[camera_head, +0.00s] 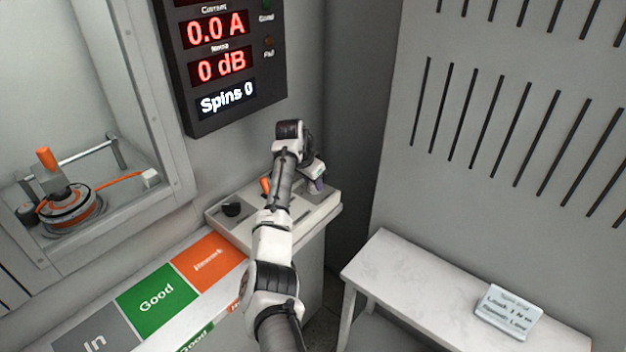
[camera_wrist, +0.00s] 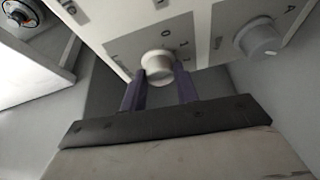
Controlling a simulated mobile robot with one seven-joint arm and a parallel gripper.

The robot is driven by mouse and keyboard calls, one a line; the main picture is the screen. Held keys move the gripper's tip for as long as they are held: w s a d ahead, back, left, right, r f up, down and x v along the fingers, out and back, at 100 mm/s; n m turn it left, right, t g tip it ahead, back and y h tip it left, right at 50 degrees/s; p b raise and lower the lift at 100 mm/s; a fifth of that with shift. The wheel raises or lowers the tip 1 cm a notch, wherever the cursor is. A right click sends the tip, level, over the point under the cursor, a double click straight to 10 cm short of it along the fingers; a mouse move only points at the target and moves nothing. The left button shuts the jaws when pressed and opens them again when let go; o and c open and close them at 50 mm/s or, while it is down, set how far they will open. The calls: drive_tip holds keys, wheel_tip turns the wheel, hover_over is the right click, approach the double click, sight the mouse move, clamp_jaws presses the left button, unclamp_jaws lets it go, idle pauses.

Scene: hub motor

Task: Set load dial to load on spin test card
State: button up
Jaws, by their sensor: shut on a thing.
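My gripper (camera_wrist: 160,82) has its two purple fingers shut on a cream round dial (camera_wrist: 158,66) on a light control panel (camera_wrist: 118,32). Small digits, including 0 and 1, are printed around this dial; its pointer and exact setting cannot be read. A second, grey dial (camera_wrist: 258,40) sits to its right, apart from the fingers. In the head view my gripper (camera_head: 318,187) is at the far right part of the panel (camera_head: 328,212), and the held dial is hidden. The spin test card (camera_head: 508,312) lies on a white table at lower right; its small text is blurred.
A black knob (camera_head: 232,209) and an orange lever (camera_head: 265,187) stand on the panel near my arm. A display (camera_head: 226,100) above reads 0.0 A, 0 dB and Spins 0. A motor (camera_head: 70,206) sits in the left bay. The white table (camera_head: 400,270) is mostly bare.

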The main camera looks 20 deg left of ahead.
idle(0.3)
drive_tip(key=o, duration=1)
drive_tip(key=b+v, duration=0.2)
drive_tip(key=v, duration=1.2)
drive_tip(key=shift+f, duration=0.1)
